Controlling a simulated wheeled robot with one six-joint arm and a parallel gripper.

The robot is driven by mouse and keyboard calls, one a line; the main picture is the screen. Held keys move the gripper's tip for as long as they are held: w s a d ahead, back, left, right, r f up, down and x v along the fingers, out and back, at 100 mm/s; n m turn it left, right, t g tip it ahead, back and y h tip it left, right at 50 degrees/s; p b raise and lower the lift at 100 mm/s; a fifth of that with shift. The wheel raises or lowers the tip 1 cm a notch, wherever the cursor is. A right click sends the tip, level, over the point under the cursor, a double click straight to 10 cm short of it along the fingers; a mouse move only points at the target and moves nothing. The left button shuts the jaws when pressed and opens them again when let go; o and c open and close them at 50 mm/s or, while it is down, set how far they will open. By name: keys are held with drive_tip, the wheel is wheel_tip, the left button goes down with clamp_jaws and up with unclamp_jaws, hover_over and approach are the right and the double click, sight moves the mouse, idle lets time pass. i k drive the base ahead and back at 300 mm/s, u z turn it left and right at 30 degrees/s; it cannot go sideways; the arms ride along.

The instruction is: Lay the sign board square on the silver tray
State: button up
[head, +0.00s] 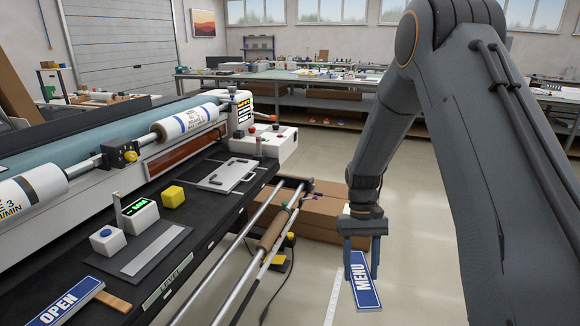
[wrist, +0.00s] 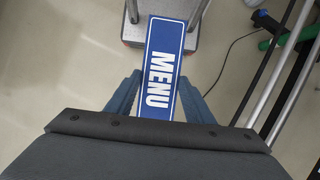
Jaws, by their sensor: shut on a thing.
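My gripper (head: 362,245) is shut on a blue sign board with a white border and the word MENU (head: 365,291). The board hangs tilted below the fingers, over the floor to the right of the bench. In the wrist view the board (wrist: 163,70) extends away from between the fingers (wrist: 158,98), its near end hidden by the gripper body. A flat silver tray (head: 213,185) with dark-edged handles lies on the black bench, left of and apart from my gripper. A second blue board, reading OPEN (head: 60,302), lies at the bench's near left.
Metal rails with a brown roller (head: 273,230) run along the bench's right side, between bench and gripper. A yellow block (head: 173,196), a display box (head: 137,215) and a metal strip (head: 157,250) sit on the bench. Cardboard boxes (head: 315,212) stand behind the gripper.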

sight(231, 172)
drive_tip(key=z, duration=0.6)
drive_tip(key=i, duration=2.9)
drive_tip(key=u, duration=2.75)
